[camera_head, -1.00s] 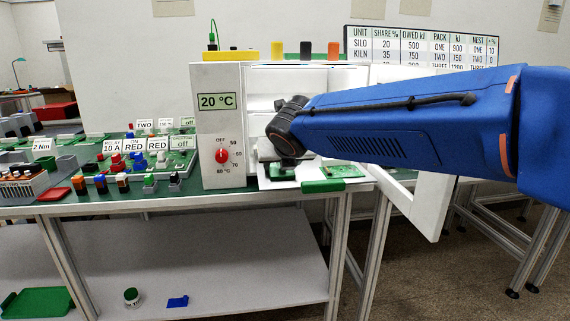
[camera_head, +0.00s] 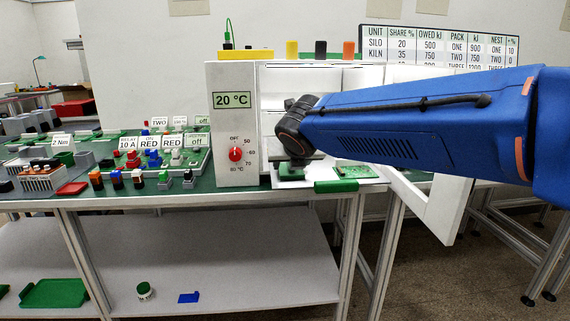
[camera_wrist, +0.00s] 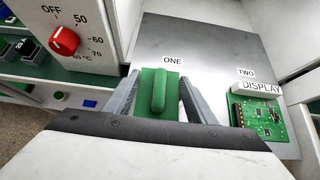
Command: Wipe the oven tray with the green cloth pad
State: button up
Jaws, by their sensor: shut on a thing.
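The green cloth pad (camera_wrist: 158,92), with a raised rounded green grip on top, is between the fingers of my gripper (camera_wrist: 157,85) in the wrist view. My gripper is shut on it. The pad is over the grey metal oven tray (camera_wrist: 205,48), beside the label ONE; I cannot tell whether it touches the tray. My arm hides part of the oven opening there.
A green circuit board (camera_wrist: 262,117) marked DISPLAY lies on the tray's right side by label TWO. The oven's control panel (camera_head: 238,120) with a red knob stands left of the tray. The open white door (camera_head: 440,205) hangs at the right. Crowded parts cover the bench further left.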

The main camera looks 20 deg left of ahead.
aim_at(308, 172)
jog(key=shift+w+d+f, duration=0.1)
jog(key=shift+w+d, duration=0.35)
jog(key=shift+d, duration=0.25)
jog(key=shift+w+d+r, duration=0.1)
jog(key=shift+w+d, duration=0.3)
jog(key=shift+d, duration=0.3)
jog(key=shift+w+d+f, duration=0.1)
jog(key=shift+w+d, duration=0.35)
jog(key=shift+d, duration=0.25)
jog(key=shift+r, duration=3)
jog(key=shift+r, duration=0.1)
notch_tip(308, 172, up, 3)
jog(key=shift+f, duration=0.1)
jog(key=shift+s, duration=0.1)
